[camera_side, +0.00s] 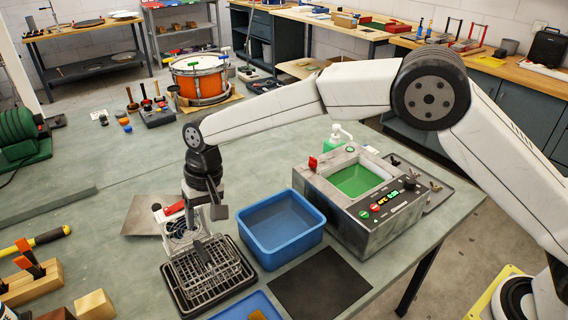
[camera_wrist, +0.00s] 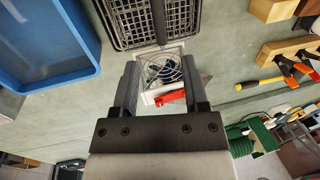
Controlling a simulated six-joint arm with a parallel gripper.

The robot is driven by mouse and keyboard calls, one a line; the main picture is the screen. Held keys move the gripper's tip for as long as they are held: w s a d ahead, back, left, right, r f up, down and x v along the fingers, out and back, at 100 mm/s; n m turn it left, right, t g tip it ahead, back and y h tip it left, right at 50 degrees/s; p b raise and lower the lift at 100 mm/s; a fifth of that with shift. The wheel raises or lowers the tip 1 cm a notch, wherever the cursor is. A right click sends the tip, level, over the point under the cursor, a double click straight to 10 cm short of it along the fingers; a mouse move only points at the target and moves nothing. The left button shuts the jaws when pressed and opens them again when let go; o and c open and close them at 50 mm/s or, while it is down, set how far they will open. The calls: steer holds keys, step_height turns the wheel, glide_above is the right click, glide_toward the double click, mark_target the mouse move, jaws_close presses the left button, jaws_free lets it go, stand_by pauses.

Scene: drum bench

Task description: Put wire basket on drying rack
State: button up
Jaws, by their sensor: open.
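The wire basket (camera_side: 207,262), a grey metal mesh with a dark upright handle, sits on the black drying rack (camera_side: 176,300) at the front of the bench. In the wrist view the basket's mesh (camera_wrist: 141,18) shows at the top, inside the rack's dark frame (camera_wrist: 107,28), cut off by the picture edge. My gripper (camera_side: 203,216) is above and just behind the rack, apart from the basket. In the wrist view my gripper (camera_wrist: 160,68) has its fingers spread, with nothing held between them.
A small white fan (camera_side: 180,229) with a red part stands right behind the rack, below my gripper. A blue tub (camera_side: 281,228) stands to the right, then a cleaner with green liquid (camera_side: 352,182). A dark mat (camera_side: 320,283) lies in front. Wooden blocks (camera_side: 95,304) are at left.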

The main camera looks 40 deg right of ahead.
steer(key=s+d+r+t+h, duration=0.1)
steer(key=s+d, duration=0.2)
steer(key=d, duration=0.6)
steer(key=s+d+r+t, duration=0.1)
steer(key=s+d, duration=0.1)
steer(key=d, duration=0.8)
steer(key=s+d+f+h, duration=0.1)
steer(key=s+d+f, duration=0.1)
steer(key=s+d, duration=1.1)
steer(key=s, duration=0.3)
steer(key=shift+s+f+t, duration=0.15)
steer(key=shift+s+t, duration=0.15)
steer(key=shift+s, duration=0.05)
steer(key=shift+d, duration=0.1)
